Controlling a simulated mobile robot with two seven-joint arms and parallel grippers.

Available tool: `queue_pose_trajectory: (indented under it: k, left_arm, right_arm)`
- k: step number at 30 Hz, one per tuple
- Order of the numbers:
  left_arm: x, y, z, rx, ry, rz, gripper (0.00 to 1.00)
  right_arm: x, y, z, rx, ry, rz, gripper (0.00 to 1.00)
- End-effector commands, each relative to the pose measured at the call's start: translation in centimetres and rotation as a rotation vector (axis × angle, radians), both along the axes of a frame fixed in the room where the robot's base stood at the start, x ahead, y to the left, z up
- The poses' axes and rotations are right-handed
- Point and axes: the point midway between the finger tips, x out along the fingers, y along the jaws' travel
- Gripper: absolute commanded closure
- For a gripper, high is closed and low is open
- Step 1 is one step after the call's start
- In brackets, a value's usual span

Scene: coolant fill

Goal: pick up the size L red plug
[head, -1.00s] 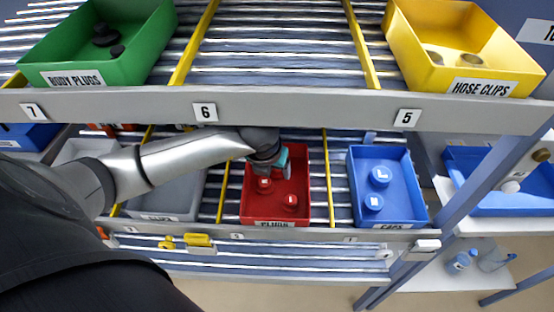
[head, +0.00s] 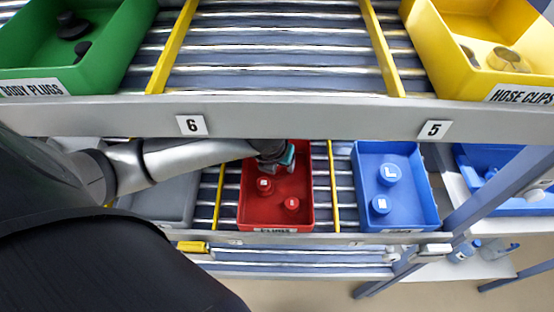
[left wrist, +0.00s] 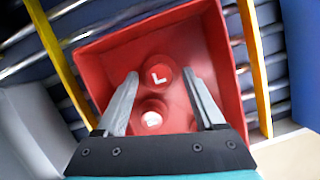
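The red bin (head: 305,222) stands on the lower rack shelf. In the left wrist view, a round red plug marked L (left wrist: 158,76) lies in the bin (left wrist: 95,62), between and slightly beyond my open fingertips. A second red plug (left wrist: 152,117) with a white mark lies nearer, between the fingers; I cannot read its mark surely. In the head view, two red plugs (head: 265,187) (head: 291,203) show toward the bin's front. My left gripper (head: 284,163) is over the back of the bin and hides part of it. My right gripper is not in view.
A blue bin (head: 429,215) with blue caps stands to the right, a grey bin (head: 165,208) to the left. Yellow dividers (head: 334,190) flank the red bin. The upper shelf's rail (head: 310,121) crosses above my left arm, with green and yellow bins on that shelf.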

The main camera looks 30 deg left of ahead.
Motion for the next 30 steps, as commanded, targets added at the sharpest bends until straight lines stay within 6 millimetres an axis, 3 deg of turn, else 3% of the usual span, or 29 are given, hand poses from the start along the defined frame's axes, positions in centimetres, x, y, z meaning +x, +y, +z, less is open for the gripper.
queue_pose_trajectory:
  k: [2,18,30]
  left_arm:
    - [0.01,0.0,0.02,0.0,0.0,0.0,0.4]
    - [0.04,0.03,0.03,0.0,0.0,0.0,1.0]
    - [0.1,0.11,0.11,0.0,-0.001,0.0,1.0]
  right_arm:
    - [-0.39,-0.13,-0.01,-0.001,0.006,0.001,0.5]
    - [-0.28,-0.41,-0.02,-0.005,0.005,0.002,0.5]
    - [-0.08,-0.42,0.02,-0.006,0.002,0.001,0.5]
